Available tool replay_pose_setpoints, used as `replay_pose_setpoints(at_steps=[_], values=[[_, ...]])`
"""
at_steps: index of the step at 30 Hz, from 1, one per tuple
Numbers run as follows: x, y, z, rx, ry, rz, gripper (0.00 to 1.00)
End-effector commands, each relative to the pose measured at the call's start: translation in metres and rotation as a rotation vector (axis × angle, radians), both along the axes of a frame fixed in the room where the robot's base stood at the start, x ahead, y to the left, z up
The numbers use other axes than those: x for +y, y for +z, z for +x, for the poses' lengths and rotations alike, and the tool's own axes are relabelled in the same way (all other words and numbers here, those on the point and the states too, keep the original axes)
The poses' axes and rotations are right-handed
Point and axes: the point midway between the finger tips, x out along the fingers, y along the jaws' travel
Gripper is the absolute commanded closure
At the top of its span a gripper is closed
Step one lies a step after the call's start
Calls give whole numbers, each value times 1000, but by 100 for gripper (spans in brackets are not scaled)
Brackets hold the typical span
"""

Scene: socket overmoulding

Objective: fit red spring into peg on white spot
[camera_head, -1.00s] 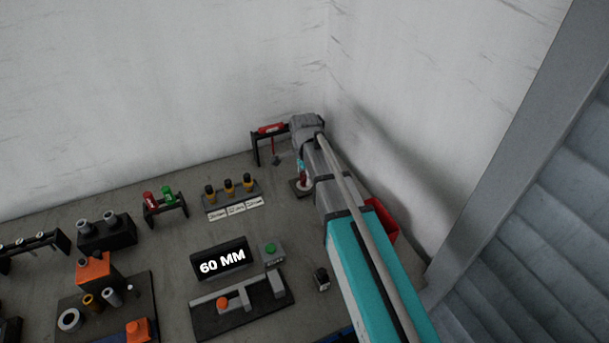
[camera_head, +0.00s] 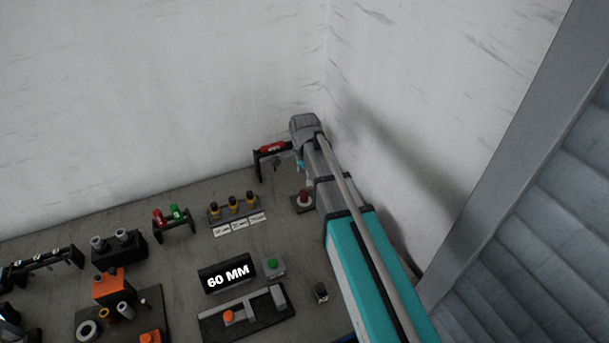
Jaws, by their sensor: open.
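The red spring (camera_head: 304,194) stands at a small dark square base (camera_head: 296,208) near the back right corner of the bench. The peg is not visible apart from it, and no white spot can be made out there now. How far down the spring sits is too small to tell. My gripper (camera_head: 300,166) is open above the base, apart from the spring. Its teal fingertips show just left of my arm, which hides the rest.
A black stand with a red part (camera_head: 272,147) is close left of my gripper. A rack of yellow-black pieces (camera_head: 234,206), a red-green holder (camera_head: 174,226) and a "60 MM" display (camera_head: 228,277) stand further left. Walls close off the back and right.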

Motion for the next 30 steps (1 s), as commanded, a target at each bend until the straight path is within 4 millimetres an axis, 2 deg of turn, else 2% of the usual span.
replay_pose_setpoints(at_steps=[1,6,30], values=[[0,6,0,0,0,0,24],[0,10,0,0,0,0,24],[0,11,0,-1,0,0,24]])
